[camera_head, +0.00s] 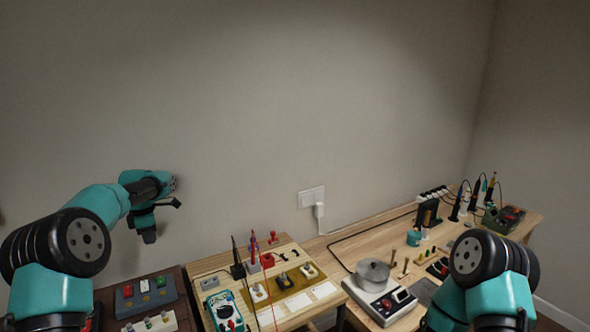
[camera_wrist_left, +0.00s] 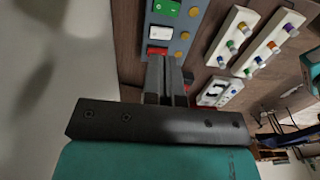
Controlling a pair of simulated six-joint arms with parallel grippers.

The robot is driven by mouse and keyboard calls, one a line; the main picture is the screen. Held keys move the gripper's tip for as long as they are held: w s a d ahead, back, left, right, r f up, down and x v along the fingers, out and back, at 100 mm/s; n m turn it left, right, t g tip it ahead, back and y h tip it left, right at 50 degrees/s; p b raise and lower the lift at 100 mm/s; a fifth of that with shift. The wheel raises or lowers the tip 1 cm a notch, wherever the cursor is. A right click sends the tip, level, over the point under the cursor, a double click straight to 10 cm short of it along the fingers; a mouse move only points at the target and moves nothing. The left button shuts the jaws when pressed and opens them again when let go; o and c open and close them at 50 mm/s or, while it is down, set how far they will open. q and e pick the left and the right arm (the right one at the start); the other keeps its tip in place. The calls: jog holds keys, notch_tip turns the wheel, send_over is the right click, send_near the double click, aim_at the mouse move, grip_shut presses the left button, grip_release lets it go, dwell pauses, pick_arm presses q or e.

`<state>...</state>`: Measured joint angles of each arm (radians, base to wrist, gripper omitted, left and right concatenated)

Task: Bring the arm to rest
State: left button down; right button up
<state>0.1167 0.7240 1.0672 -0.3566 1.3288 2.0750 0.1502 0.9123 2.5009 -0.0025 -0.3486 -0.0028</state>
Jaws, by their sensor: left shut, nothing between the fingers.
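My left arm comes in from the left in the head view and is raised over the dark wooden bench. Its gripper (camera_head: 150,236) hangs in the air with the fingers pointing down, beside the wall and above the grey switch box. In the left wrist view the two fingers (camera_wrist_left: 167,97) are together with nothing between them. My right arm (camera_head: 485,275) shows at the lower right of the head view; its gripper is out of the picture.
Below the left gripper lie a grey switch box (camera_head: 146,292) and white knob strips (camera_wrist_left: 232,36). To the right are a multimeter (camera_head: 223,312), a wooden board (camera_head: 206,266) with probes, a metal pot (camera_head: 373,273) and a tool rack. The air before the wall is clear.

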pick_arm(q)
send_over(160, 280)
notch_tip(160, 280, down, 9)
jog(key=shift+w+d, duration=0.1)
jog(key=shift+s+f, duration=0.2)
notch_tip(160, 280, up, 8)
jog(key=m, duration=0.2)
jog(key=shift+s+d, duration=0.3)
jog(key=shift+s, duration=0.05)
jog(key=shift+r, duration=0.1)
jog(key=c, duration=1.8)
grip_release()
